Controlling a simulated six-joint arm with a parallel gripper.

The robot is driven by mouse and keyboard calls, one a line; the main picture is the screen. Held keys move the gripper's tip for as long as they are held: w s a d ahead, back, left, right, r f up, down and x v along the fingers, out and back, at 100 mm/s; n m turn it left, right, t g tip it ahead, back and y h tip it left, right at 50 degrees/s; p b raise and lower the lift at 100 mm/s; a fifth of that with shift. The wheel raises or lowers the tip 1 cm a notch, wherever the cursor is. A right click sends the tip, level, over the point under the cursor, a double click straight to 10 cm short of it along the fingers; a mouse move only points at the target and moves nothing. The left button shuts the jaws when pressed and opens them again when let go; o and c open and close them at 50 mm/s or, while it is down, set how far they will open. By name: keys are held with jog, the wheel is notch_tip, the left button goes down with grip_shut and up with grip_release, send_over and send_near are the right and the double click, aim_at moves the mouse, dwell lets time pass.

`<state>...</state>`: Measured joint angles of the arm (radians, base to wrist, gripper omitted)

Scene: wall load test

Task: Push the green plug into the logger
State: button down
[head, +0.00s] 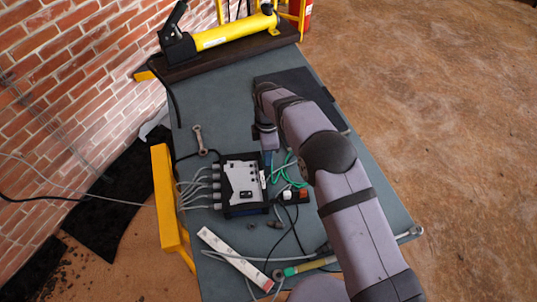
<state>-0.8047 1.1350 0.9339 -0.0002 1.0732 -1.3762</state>
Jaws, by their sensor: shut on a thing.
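The logger (240,184) is a dark box with a pale grey top panel, lying on the grey table, with several cables in its left side. My gripper (267,156) points down just beyond the logger's upper right corner. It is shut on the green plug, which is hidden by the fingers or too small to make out. A green cable (289,174) loops on the table just right of the gripper and the logger. I cannot tell whether the plug touches the logger.
A wrench (199,139) lies above the logger. A white level-like bar (234,258), loose cables and small parts lie below it. A yellow hand pump (225,35) stands on a dark board at the back. A yellow frame (166,198) edges the table's left side.

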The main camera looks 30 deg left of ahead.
jog(key=c, duration=1.7)
grip_release()
jog(key=shift+a, duration=0.1)
jog(key=c, duration=0.3)
jog(key=shift+r, duration=0.15)
jog(key=shift+r+p, duration=2.4)
jog(key=shift+r, duration=1)
